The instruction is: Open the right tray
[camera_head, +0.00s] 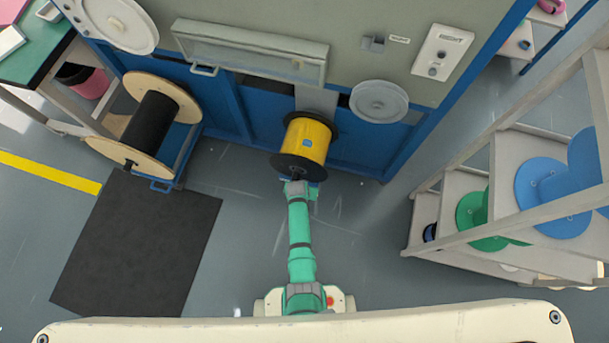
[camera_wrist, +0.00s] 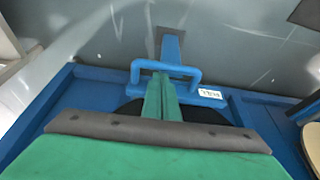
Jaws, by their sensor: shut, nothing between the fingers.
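The right tray's blue front (camera_wrist: 100,82) shows in the wrist view with its blue loop handle (camera_wrist: 192,73) and a small white label. My gripper (camera_wrist: 163,80) is shut and empty, its green fingers pointing at the handle. The fingertips overlap the handle in the picture; I cannot tell whether they touch it. In the head view my gripper (camera_head: 300,187) is at the near side of a yellow spool (camera_head: 307,138) with black flanges at the machine's right bay. The right tray is mostly hidden there by the spool and my arm.
A wooden-flanged spool of black cable (camera_head: 150,130) sits on the left, with a blue handle below it. A dark mat (camera_head: 140,245) lies on the floor. A rack (camera_head: 450,255) with green and blue reels stands at right. Floor around my arm is clear.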

